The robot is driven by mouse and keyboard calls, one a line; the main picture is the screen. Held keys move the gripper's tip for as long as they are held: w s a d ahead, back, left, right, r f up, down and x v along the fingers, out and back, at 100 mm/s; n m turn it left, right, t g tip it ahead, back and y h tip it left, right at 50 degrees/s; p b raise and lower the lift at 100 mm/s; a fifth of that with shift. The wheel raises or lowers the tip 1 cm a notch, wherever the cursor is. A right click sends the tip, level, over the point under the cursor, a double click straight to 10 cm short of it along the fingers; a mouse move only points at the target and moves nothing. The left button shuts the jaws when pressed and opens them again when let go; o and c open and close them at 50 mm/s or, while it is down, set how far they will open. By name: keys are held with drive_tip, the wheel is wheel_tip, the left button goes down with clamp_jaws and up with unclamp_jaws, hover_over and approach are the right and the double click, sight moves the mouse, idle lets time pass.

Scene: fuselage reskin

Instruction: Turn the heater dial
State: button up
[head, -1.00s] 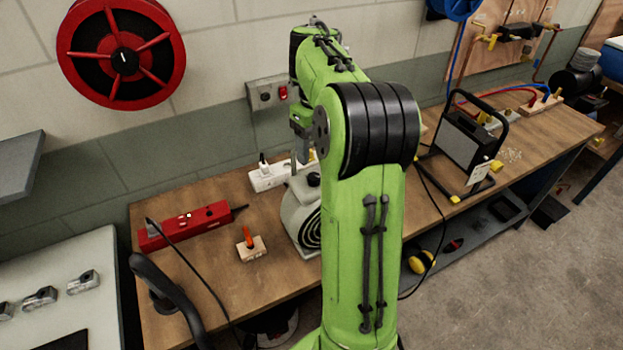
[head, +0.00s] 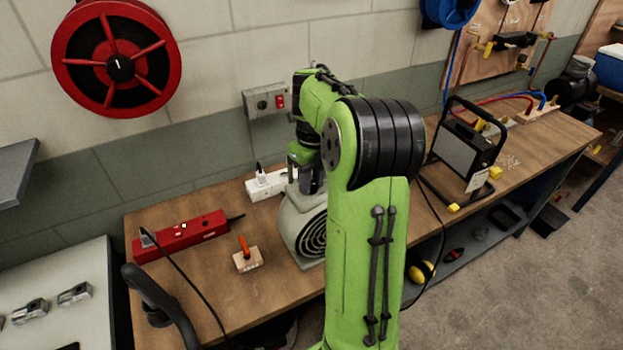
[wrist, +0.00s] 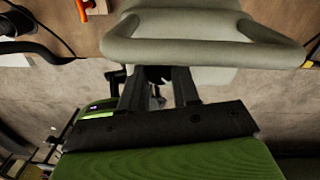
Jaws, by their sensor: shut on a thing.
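The heater (head: 291,233) is a pale grey box with a round black spiral grille, standing on the workbench beside my arm. In the wrist view, the heater's pale body and its rounded handle bar (wrist: 205,36) fill the top. My gripper (head: 311,187) points down onto the heater's top. In the wrist view, my gripper (wrist: 158,78) has its two dark fingers shut on the dark heater dial (wrist: 157,74), which shows only in part between them. In the head view the dial is hidden by my gripper.
The workbench (head: 215,290) also holds a red tool (head: 190,236), a small wooden block with an orange peg (head: 247,257), a white power strip (head: 266,186) behind the heater and a black-framed work lamp (head: 467,150) at right. Cables cross the bench at left.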

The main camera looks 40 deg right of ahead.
clamp_jaws()
drive_tip(key=n+p, duration=0.1)
drive_tip(key=n, duration=0.5)
drive_tip(key=shift+r+n, duration=0.1)
drive_tip(key=shift+n, duration=0.3)
drive_tip(key=n+p, duration=0.1)
drive_tip(key=n, duration=0.5)
drive_tip(key=shift+w+p, duration=0.1)
drive_tip(key=shift+p, duration=0.3)
drive_tip(key=n+p, duration=0.1)
drive_tip(key=n, duration=0.2)
drive_tip(key=shift+n, duration=0.4)
drive_tip(key=n, duration=0.3)
drive_tip(key=shift+n+p, duration=0.3)
drive_tip(key=shift+n, duration=0.1)
drive_tip(key=n, duration=0.6)
drive_tip(key=shift+w+h+p, duration=0.1)
drive_tip(key=shift+h+p, duration=0.2)
drive_tip(key=shift+p, duration=0.05)
drive_tip(key=shift+n, duration=0.4)
drive_tip(key=o, duration=1.1)
unclamp_jaws()
drive_tip(key=shift+c, duration=0.2)
